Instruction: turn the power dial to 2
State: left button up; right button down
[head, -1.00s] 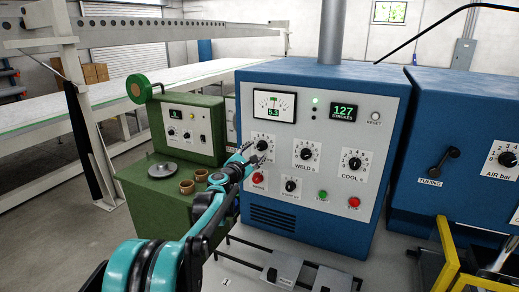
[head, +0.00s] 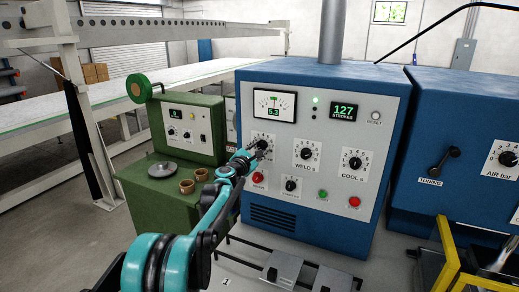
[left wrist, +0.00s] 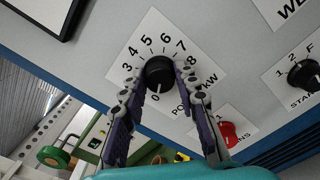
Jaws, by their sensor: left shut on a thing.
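The power dial (left wrist: 159,70) is a black round knob on a white plate, with digits from 0 up to 8 around it. In the left wrist view its white pointer mark faces down to the 0. My left gripper (left wrist: 157,82) has one finger on each side of the knob and is shut on it. In the head view my left gripper (head: 260,148) is at the upper left dial of the blue welder panel (head: 330,160) and partly hides that dial. The right gripper is not in view.
The weld dial (head: 306,153) and cool dial (head: 354,159) are to the right. A green box (head: 190,125) with a reel stands left. A blue air cabinet (head: 470,150) stands right.

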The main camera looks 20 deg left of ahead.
pick_arm(q)
jog(key=m, duration=0.5)
jog(key=shift+m+p, duration=0.3)
jog(key=shift+m, duration=0.1)
jog(key=m, duration=0.5)
jog(key=shift+m, duration=0.4)
jog(key=shift+d, duration=0.1)
jog(key=o, duration=1.2)
jog(key=shift+c, duration=0.2)
jog(key=shift+s, duration=0.1)
jog(key=s, duration=1.2)
jog(key=shift+a, duration=0.25)
